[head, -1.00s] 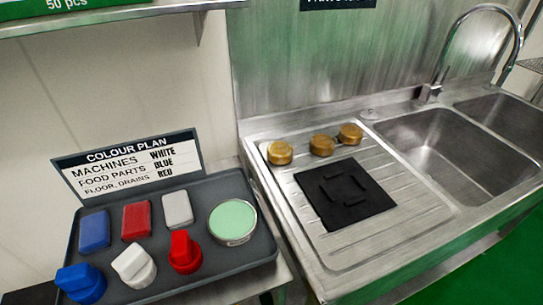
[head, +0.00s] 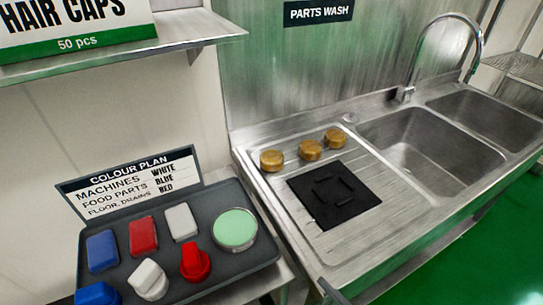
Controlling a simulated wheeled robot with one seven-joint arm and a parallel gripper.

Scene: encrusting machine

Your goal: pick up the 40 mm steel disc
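I cannot make out a steel disc in the head view. Three brass-coloured round pieces stand in a row along the back left of the drainboard: a left one (head: 272,160), a middle one (head: 310,150) and a right one (head: 335,138). A black square mat (head: 350,209) with raised bars lies in front of them, with no disc on it. My gripper is not recognisable in the view. A small dark piece with a pale blue edge shows at the bottom edge, and I cannot tell what it is.
A grey tray (head: 258,262) at lower left holds blue, red and white blocks, knobbed pieces and a round tin (head: 234,229) with a pale green top. A colour plan sign (head: 128,184) stands behind it. The sink basins (head: 432,142) and tap (head: 409,92) are at right.

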